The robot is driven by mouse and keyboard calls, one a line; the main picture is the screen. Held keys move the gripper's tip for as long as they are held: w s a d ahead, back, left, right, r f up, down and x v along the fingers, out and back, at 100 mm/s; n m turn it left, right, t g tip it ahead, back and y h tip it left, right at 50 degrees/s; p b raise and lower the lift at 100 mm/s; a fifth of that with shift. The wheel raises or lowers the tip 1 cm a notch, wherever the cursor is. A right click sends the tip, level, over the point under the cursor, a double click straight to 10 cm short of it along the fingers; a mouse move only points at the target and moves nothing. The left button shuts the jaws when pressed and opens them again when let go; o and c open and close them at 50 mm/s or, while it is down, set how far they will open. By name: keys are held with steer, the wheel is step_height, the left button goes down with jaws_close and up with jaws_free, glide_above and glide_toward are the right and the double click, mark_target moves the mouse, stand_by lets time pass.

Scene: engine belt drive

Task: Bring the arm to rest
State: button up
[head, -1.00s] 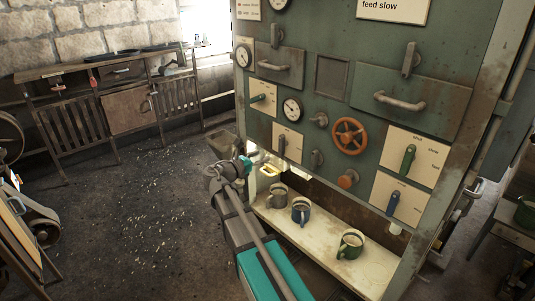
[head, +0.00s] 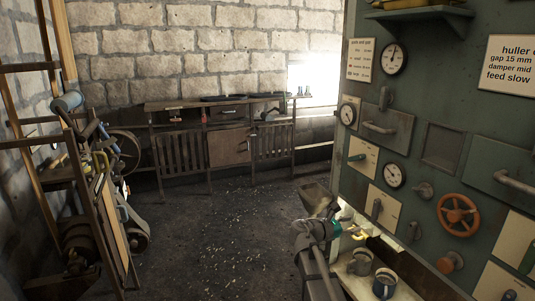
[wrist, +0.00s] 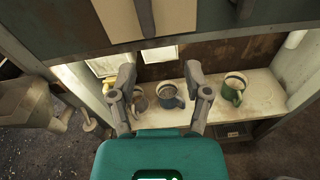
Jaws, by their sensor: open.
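My gripper (wrist: 160,80) is open in the wrist view. Its two grey fingers stand apart in front of the teal body, with nothing held between them. It is over the front of a pale shelf (wrist: 198,120) with mugs. A grey mug (wrist: 139,101) shows partly behind the left finger. A blue mug (wrist: 172,96) shows between the fingers, and a green mug (wrist: 233,90) stands to the right. In the head view my arm (head: 316,262) reaches up from the bottom edge towards the shelf. The fingers are not clear there.
A green machine panel (head: 440,115) with an orange handwheel (head: 458,215) and levers rises above the shelf. A hopper-like bin (head: 316,198) stands left of it. A workbench (head: 228,147) lines the back wall. A wooden ladder (head: 90,210) stands at left. The middle floor is open.

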steer(key=s+a+f+m+g+y+p, duration=0.2)
steer(key=s+f+m+g+y+p, duration=0.15)
steer(key=s+f+m+y, duration=0.5)
steer(key=s+a+f+m+g+y+p, duration=0.1)
steer(key=s+a+f+m+g+y, duration=0.1)
steer(key=s+a+m+y, duration=0.5)
steer(key=s+a+f+m, duration=0.1)
steer(key=s+a+m, duration=0.3)
steer(key=m, duration=0.1)
steer(key=shift+s+a, duration=0.2)
steer(key=shift+s, duration=0.2)
steer(key=shift+f+y, duration=0.1)
steer(key=shift+y, duration=0.15)
steer(key=shift+c, duration=0.3)
